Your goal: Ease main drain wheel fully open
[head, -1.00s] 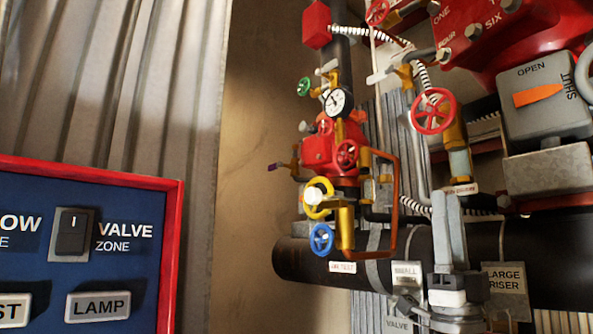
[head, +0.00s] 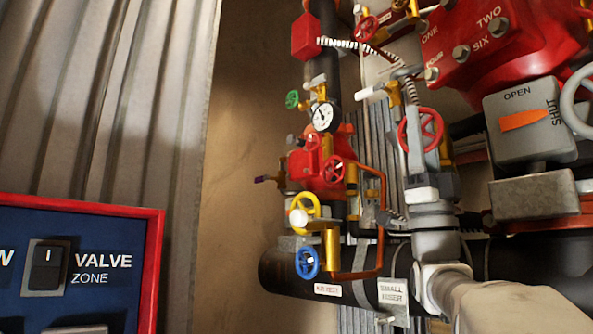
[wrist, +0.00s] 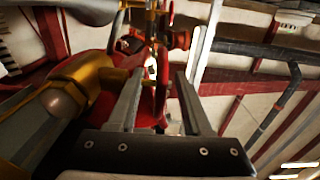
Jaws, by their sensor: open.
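The main drain wheel (head: 420,130) appears to be the red handwheel on a brass valve body at centre right in the head view. My gripper (head: 414,88) reaches up from below, with a pale finger crossing in front of the wheel's left part. In the wrist view a red wheel (wrist: 160,88) shows nearly edge-on between the two spread fingers of my gripper (wrist: 158,76). The fingers are open, and I cannot tell whether either touches the rim. Brass valve body (wrist: 85,78) shows left of the fingers. My gripper hides part of the wheel in the head view.
A smaller red wheel (head: 333,171), a yellow wheel (head: 304,207) and a blue wheel (head: 307,263) stand left of my gripper. A grey OPEN/SHUT box (head: 527,120) is close on the right. A blue panel (head: 110,265) is at lower left.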

